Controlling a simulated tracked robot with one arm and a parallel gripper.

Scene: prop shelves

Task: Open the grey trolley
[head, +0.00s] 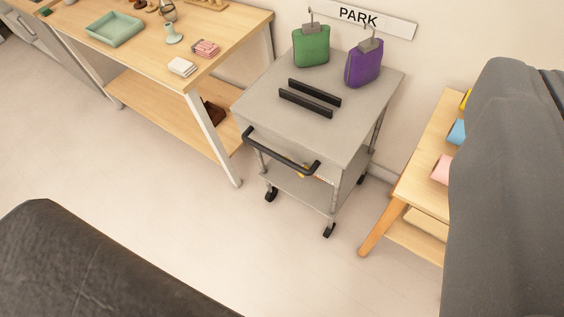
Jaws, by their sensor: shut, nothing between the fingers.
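The grey trolley (336,133) stands against the wall, right of centre. A black bar handle (283,155) runs along its near left edge. Two parallel black strips (309,98) lie on its flat top. Under the top is an open lower shelf (290,184), with small yellow-orange items partly hidden behind the handle. Dark casters show at the bottom. I cannot see my gripper or its fingertips.
A wooden table (150,48) with a green tray (114,29) and small items stands left of the trolley. A wooden shelf (412,190) with coloured rolls stands right. Large dark shapes block the lower left and right side. The floor before the trolley is clear.

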